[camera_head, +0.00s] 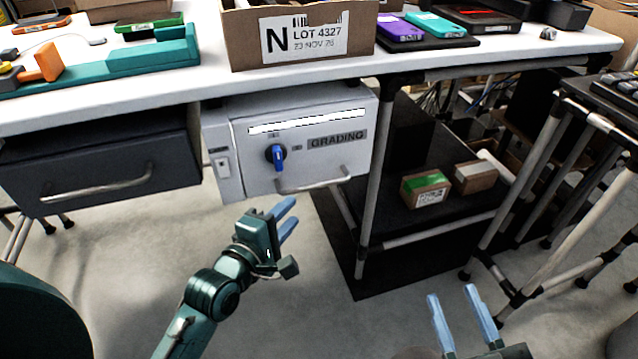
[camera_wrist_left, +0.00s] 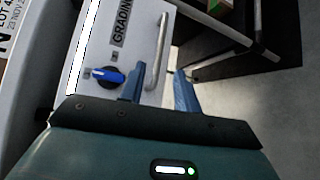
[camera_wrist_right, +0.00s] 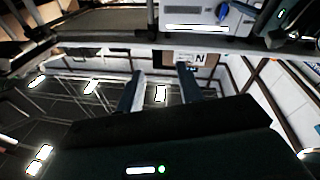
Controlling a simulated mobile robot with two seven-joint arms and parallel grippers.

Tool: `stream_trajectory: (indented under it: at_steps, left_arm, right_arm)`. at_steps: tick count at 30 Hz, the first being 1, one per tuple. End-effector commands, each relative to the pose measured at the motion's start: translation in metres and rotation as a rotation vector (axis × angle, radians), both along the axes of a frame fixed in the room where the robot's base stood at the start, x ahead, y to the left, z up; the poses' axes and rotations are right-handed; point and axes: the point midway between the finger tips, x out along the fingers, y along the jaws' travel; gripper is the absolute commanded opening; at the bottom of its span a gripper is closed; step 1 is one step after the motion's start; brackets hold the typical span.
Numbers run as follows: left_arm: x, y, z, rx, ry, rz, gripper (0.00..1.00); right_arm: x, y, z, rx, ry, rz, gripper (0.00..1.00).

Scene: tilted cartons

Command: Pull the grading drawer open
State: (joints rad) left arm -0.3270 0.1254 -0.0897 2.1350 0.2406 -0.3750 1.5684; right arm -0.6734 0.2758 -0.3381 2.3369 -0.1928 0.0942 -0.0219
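The white grading drawer (camera_head: 300,135) hangs under the bench and looks closed against its housing. Its front has a GRADING label (camera_head: 337,139), a blue knob (camera_head: 276,156) and a silver bar handle (camera_head: 315,184). My left gripper (camera_head: 289,217) is open and empty, just below and in front of the handle. In the left wrist view the handle (camera_wrist_left: 158,50) shows between and beyond the two fingers; contact cannot be made out. The blue knob (camera_wrist_left: 106,76) shows left of the fingers. My right gripper (camera_head: 455,292) is open and empty at the lower right, away from the drawer.
A dark drawer (camera_head: 100,170) with its own handle is left of the grading drawer. A bench leg (camera_head: 371,190) stands close on its right. A low dark shelf (camera_head: 400,222) carries small cartons (camera_head: 426,189). The floor in front of the drawer is clear.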

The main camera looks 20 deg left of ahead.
Motion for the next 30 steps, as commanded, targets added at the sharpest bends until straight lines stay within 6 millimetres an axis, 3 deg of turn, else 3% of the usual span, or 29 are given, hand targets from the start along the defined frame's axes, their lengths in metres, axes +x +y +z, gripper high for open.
stream_trajectory:
  at_steps: [9, 15, 21, 30]
  left_arm:
    - [0.064, -0.013, -0.011, -0.001, -0.005, 0.000, 0.32]
    - [0.094, -0.020, -0.016, -0.001, -0.002, -0.001, 0.32]
    - [0.108, -0.022, -0.017, 0.000, 0.000, 0.000, 0.32]
    - [0.110, -0.023, -0.016, 0.000, 0.000, 0.000, 0.32]
  right_arm:
    - [0.003, 0.003, -0.004, 0.057, -0.008, 0.017, 0.36]
    - [0.003, 0.005, -0.005, 0.091, -0.005, 0.029, 0.36]
    - [0.004, 0.007, -0.001, 0.109, -0.010, 0.035, 0.36]
    - [0.004, 0.007, 0.001, 0.111, -0.010, 0.037, 0.36]
